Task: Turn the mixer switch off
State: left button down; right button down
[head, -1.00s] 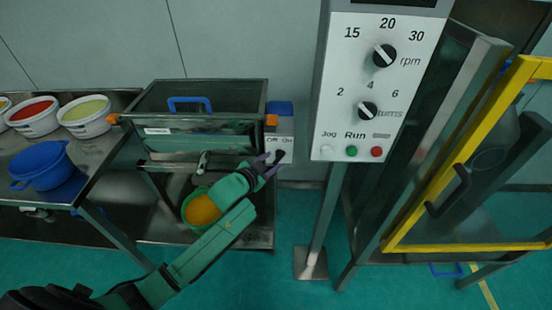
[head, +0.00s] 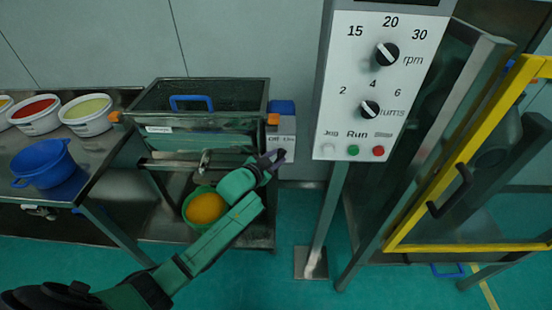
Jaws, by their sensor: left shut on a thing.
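The sieve machine (head: 200,122) is a grey metal box with a blue handle on its lid, left of centre. On its right side is a pale switch panel (head: 288,127) marked "Off" and "On". My left gripper (head: 277,158) is at the lower part of this panel, just below the labels. Its jaws are shut on a small dark thing, which looks like the switch knob; the fingers largely hide it and its setting cannot be read. My right gripper is not in view.
A green bucket with orange contents (head: 206,208) stands under the machine, behind my left arm. Tubs and a blue pot (head: 42,165) are on the left table. A control post (head: 372,85) with dials and a yellow-framed guard (head: 460,150) stand to the right.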

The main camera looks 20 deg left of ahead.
pick_arm(q)
jog(key=shift+a+f+n+t+h+b, duration=0.15)
jog(key=shift+f+n+t+h+b, duration=0.45)
jog(key=shift+n+b, duration=0.4)
jog(key=shift+s+f+n+t+h+b, duration=0.1)
jog(key=shift+f+n+t+h+b, duration=0.1)
jog(key=shift+n+t+h+b, duration=0.7)
jog(key=n+b, duration=0.1)
jog(key=n+t+b, duration=0.1)
jog(key=n+b, duration=0.1)
jog(key=shift+f+b, duration=0.25)
jog(key=shift+b, duration=0.05)
jog(key=shift+n+t+b, duration=0.8)
jog(key=shift+n+b, duration=0.1)
jog(key=shift+n, duration=0.2)
jog(key=shift+r, duration=0.1)
jog(key=c, duration=0.9)
grip_release()
jog(key=shift+o, duration=0.2)
